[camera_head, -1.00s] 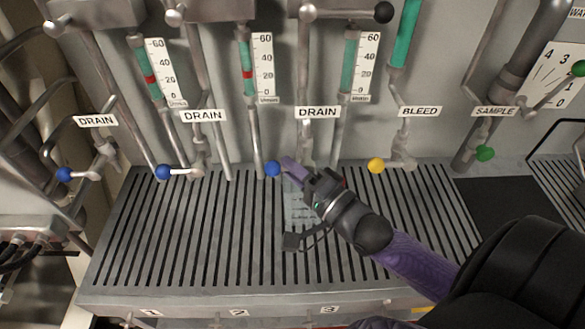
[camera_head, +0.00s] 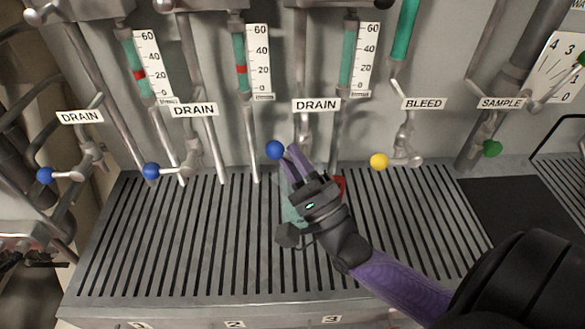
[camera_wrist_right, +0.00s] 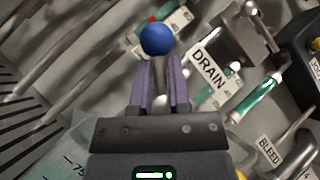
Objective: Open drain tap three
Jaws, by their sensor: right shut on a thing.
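Drain tap three is the third tap from the left, under the third DRAIN label (camera_head: 316,104). Its lever ends in a blue ball (camera_head: 275,150), also seen in the right wrist view (camera_wrist_right: 157,39). My right gripper (camera_head: 294,152) is shut on this tap's lever (camera_wrist_right: 160,101), with the ball just beyond the fingertips. The fingers hide most of the lever. The other two drain taps have blue balls, the left one (camera_head: 45,175) and the middle one (camera_head: 152,171), on levers that point left. My left gripper is not in view.
A slotted grate (camera_head: 180,230) lies below the taps. A pale, see-through graduated vessel (camera_head: 291,208) stands on it, partly behind my right gripper. To the right are the yellow bleed knob (camera_head: 379,161) and green sample knob (camera_head: 492,148). Sight gauges hang above.

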